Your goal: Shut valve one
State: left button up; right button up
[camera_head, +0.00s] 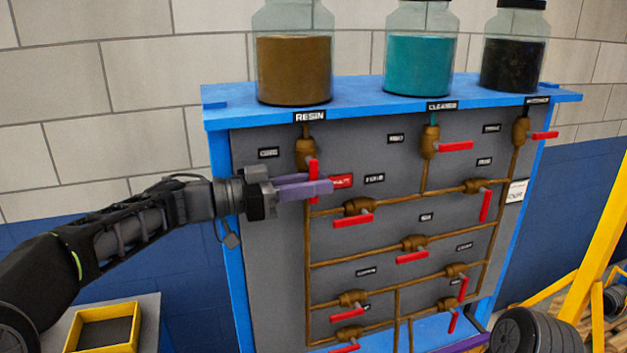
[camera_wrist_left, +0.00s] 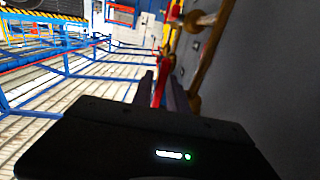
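The brown valve (camera_head: 305,152) under the RESIN label has a red lever (camera_head: 312,169) that points down along the pipe. Which valve is number one cannot be read from the small labels. My left gripper (camera_head: 312,187) has its purple fingers on either side of this lever, part of which they hide. In the left wrist view the red lever (camera_wrist_left: 160,88) shows between the two fingers (camera_wrist_left: 163,92). Whether they press on it cannot be told. My right gripper (camera_head: 465,343) shows only as a purple piece at the bottom edge.
Several other red-levered valves sit on the grey panel (camera_head: 265,235), some levers sideways, some down. Jars of brown, teal and black contents stand on the blue top (camera_head: 358,92). A yellow frame (camera_head: 597,260) stands at right and a yellow bin (camera_head: 75,333) at lower left.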

pick_arm(q)
jog(key=shift+c, duration=0.6)
grip_shut()
dwell(0.8)
